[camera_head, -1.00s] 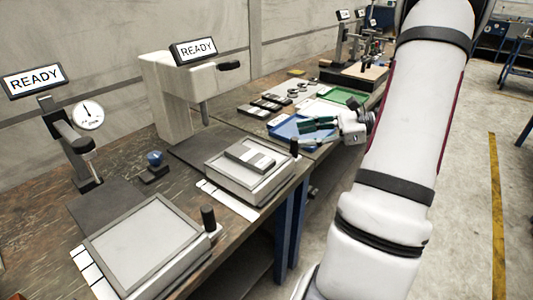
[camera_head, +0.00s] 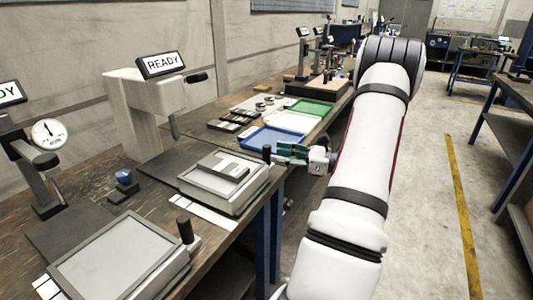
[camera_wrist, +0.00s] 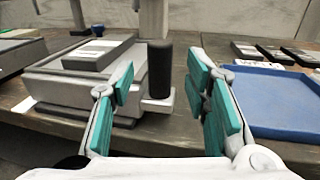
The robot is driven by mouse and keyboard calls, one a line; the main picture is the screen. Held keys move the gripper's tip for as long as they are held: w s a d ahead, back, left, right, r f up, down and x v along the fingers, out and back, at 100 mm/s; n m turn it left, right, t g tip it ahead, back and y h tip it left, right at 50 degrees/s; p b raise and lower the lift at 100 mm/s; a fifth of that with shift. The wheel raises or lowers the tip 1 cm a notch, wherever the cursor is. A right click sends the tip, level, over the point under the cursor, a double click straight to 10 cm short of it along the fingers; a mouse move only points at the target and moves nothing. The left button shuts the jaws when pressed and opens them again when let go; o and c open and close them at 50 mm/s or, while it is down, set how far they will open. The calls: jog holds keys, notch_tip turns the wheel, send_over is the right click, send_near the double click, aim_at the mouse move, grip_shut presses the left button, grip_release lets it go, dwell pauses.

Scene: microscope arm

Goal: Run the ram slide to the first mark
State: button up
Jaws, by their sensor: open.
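The ram press (camera_head: 140,110) is a pale column with an overhanging head, a thin ram (camera_head: 173,127) pointing down and a READY display (camera_head: 161,64). Below it on the bench is the grey slide (camera_head: 215,197), with a flat grey block (camera_head: 223,166) on top and a black upright handle (camera_head: 267,153) at its right corner. A white strip with marks (camera_head: 201,213) lies along its near side. My gripper (camera_head: 279,151) is open and empty, close to the handle. In the wrist view the handle (camera_wrist: 159,70) appears between the green-padded fingers (camera_wrist: 160,92); contact does not show.
A second slide (camera_head: 115,253) with its own black handle (camera_head: 185,230) is nearer, beside a dial gauge stand (camera_head: 45,165). A blue tray (camera_head: 268,138) and green tray (camera_head: 310,107) lie beyond. A blue-topped knob (camera_head: 124,177) stands near the press. The aisle at right is clear.

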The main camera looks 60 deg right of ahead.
aim_at(267, 151)
jog(key=shift+x, duration=2.5)
grip_shut()
